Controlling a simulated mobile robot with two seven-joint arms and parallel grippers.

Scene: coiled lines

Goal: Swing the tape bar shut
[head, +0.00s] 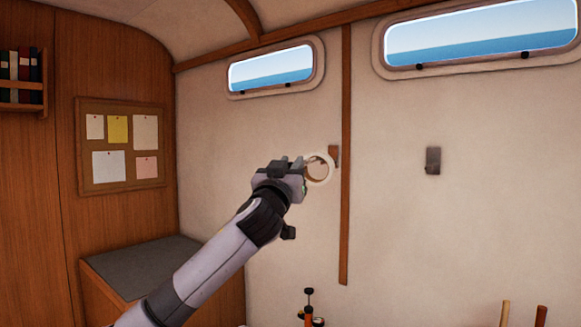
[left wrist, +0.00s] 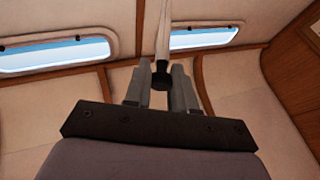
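A white ring (head: 319,169), which looks like a roll of tape, is held out by the wall beside a small brown wooden piece (head: 333,156). My left gripper (head: 301,167) is at the ring's left edge. In the left wrist view, the ring (left wrist: 163,28) shows nearly edge-on as a pale strip. A dark block (left wrist: 160,75) at its near end sits between the fingers of my left gripper (left wrist: 160,84), which appear closed on it. No separate tape bar can be made out clearly. My right gripper is not in view.
A small dark fixture (head: 433,160) is on the wall to the right. A vertical wooden strip (head: 345,220) runs beside the ring. A grey-topped cabinet (head: 140,265) stands at lower left. An orange and black tool (head: 309,308) stands at the bottom. The wall between is clear.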

